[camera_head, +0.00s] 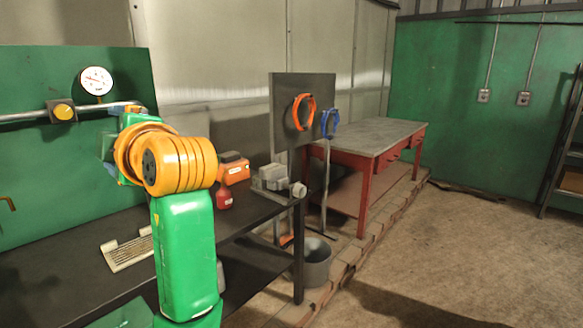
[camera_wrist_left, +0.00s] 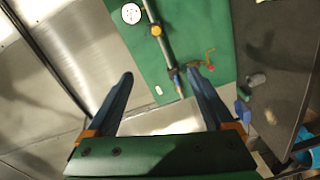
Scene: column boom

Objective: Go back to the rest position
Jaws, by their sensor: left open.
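My left arm rises from the bottom of the head view, its green and orange links in front of the dark workbench (camera_head: 244,240). The arm hides most of its own hand there. In the left wrist view my left gripper (camera_wrist_left: 160,73) has its two blue fingers spread wide, with nothing held between them. Beyond the fingers is a green panel (camera_head: 40,170) with a pipe (camera_wrist_left: 165,50), a round white gauge (camera_head: 96,80) and a yellow knob (camera_head: 62,111). The fingers appear apart from these. My right gripper is not in view.
A pale slotted tray (camera_head: 127,252), a red bottle (camera_head: 224,197), an orange box (camera_head: 233,167) and a grey vise (camera_head: 273,180) are on the workbench. A grey bucket (camera_head: 316,265) and a red table (camera_head: 365,150) stand beyond. The floor at right is open.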

